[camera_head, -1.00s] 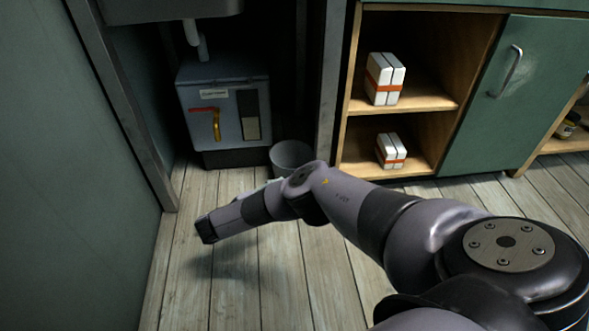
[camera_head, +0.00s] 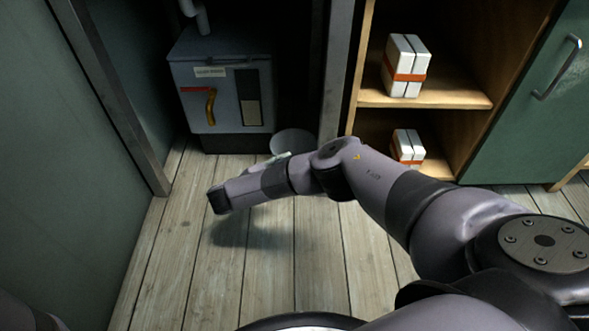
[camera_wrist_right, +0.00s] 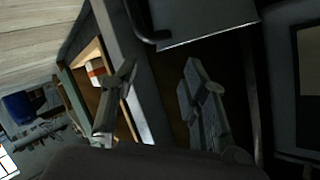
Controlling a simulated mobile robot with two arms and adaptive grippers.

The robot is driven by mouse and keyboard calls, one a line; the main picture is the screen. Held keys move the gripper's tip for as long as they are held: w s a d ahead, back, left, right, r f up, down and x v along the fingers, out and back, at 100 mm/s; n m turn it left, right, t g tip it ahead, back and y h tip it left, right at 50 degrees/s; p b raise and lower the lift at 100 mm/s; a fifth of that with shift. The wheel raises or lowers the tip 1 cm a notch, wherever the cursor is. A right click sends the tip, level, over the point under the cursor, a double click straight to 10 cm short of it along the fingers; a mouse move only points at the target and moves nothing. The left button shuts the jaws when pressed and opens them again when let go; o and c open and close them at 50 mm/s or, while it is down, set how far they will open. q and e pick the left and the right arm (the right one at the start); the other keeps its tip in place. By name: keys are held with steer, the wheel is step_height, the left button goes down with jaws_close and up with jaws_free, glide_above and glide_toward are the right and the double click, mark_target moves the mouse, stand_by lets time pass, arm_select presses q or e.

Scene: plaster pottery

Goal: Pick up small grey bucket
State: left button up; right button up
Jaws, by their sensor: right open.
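The small grey bucket (camera_head: 294,141) stands on the floor beside the grey box, and my right arm hides its lower part. In the head view the right gripper (camera_head: 281,157) is mostly hidden behind my own forearm; only a small bit shows near the bucket. My left gripper is not in view.
A grey box (camera_head: 222,85) with a yellow handle stands left of the bucket. A metal post (camera_head: 337,70) and a wooden shelf (camera_head: 425,96) with white packs (camera_head: 405,66) are on the right. A green wall (camera_head: 60,160) closes the left. Front floor (camera_head: 180,270) is clear.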

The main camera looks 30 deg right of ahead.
steer(key=b+x, duration=0.5)
steer(key=x, duration=0.2)
steer(key=shift+w+d+f+b, duration=0.1)
steer(key=shift+w+d+b, duration=0.05)
steer(key=shift+d+b, duration=0.25)
steer(key=shift+c, duration=0.2)
jaws_close()
stand_by(0.7)
